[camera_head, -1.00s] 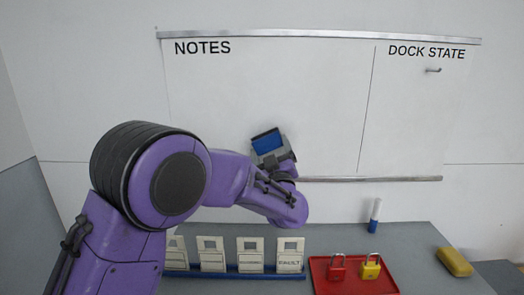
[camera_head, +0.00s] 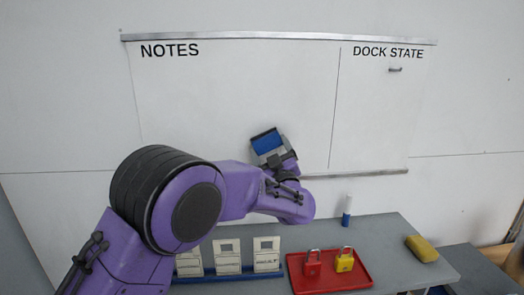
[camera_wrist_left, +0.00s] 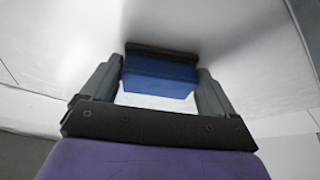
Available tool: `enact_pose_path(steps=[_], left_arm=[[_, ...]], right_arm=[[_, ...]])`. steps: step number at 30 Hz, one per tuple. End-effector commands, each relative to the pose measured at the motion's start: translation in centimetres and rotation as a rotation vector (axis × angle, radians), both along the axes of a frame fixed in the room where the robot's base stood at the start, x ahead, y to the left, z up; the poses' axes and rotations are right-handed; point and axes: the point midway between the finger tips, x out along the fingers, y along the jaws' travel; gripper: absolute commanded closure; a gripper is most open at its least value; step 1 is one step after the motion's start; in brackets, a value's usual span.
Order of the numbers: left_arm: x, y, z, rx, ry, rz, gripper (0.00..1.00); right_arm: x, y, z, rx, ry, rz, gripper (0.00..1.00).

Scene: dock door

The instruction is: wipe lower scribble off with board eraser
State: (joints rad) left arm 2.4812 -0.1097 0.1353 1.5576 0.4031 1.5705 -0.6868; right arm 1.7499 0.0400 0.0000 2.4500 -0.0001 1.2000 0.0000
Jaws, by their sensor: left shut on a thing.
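My left gripper (camera_head: 270,146) is shut on the board eraser (camera_head: 265,138), a blue block, in front of the lower part of the NOTES area of the whiteboard (camera_head: 230,85). In the left wrist view the blue eraser (camera_wrist_left: 160,77) sits between the two fingers of my left gripper (camera_wrist_left: 155,85), with its dark pad at the white board surface. I cannot tell if the pad presses on it. No scribble shows on the visible board; my arm and gripper hide part of its lower area. My right gripper is not in view.
Below the board a grey table (camera_head: 385,232) holds a red tray (camera_head: 330,279) with a red padlock (camera_head: 312,263) and a yellow padlock (camera_head: 344,260).

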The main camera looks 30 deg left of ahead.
Motion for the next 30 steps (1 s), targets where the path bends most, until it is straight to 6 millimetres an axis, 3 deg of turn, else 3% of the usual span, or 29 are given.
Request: enact_pose_path(steps=[5,30], left_arm=[[-0.2,0.0,0.0,0.001,0.001,0.000,0.36],[-3.7,6.0,0.0,0.000,0.000,0.002,0.36]], right_arm=[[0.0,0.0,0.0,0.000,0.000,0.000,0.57],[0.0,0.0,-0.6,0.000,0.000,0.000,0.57]])
